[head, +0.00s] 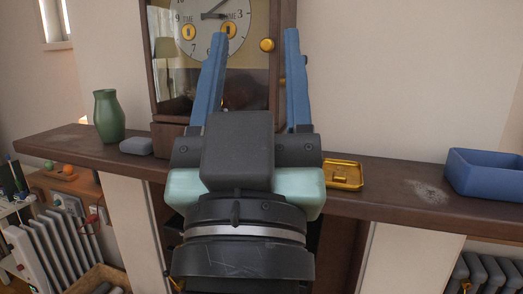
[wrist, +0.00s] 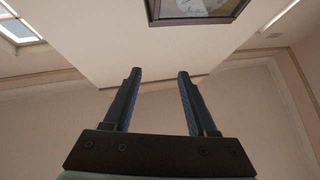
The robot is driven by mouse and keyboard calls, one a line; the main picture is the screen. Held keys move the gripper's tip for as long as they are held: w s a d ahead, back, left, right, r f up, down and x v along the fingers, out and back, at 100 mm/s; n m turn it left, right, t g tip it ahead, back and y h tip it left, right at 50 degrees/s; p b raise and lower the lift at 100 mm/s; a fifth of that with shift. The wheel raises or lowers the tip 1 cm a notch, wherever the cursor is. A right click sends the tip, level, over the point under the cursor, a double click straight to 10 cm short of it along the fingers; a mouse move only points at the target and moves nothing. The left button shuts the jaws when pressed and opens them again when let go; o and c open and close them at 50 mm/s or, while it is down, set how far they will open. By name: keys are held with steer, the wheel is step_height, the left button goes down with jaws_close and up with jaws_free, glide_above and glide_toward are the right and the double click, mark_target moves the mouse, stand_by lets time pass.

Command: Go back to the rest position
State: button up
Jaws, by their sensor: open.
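My gripper (head: 254,62) is raised in front of the clock (head: 166,75) in the head view, its two blue fingers pointing up and spread apart. It is open, with nothing between the fingers. In the wrist view my gripper (wrist: 157,75) also shows open and empty against a plain wall and ceiling. The clock stands on a dark brown mantel shelf (head: 390,180), and my arm hides part of both. The clock's lower edge also shows at the top of the wrist view.
On the shelf stand a green vase (head: 109,116) and a grey block (head: 136,146) at left, and a small golden tray (head: 344,175) and a blue bin (head: 486,172) at right. A white radiator (head: 58,250) stands below left.

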steer(key=s+r+t+y+p, duration=0.1)
steer(key=s+r, duration=0.3)
steer(key=r, duration=0.1)
steer(key=shift+d+r+t, duration=0.3)
steer(key=shift+d+r, duration=0.1)
steer(key=r+p, duration=0.8)
steer(key=p, duration=0.1)
steer(key=w+r+p, duration=0.1)
steer(key=r+p, duration=0.3)
steer(key=p, duration=0.1)
steer(key=shift+a+r, duration=0.15)
steer(key=shift+r, duration=0.25)
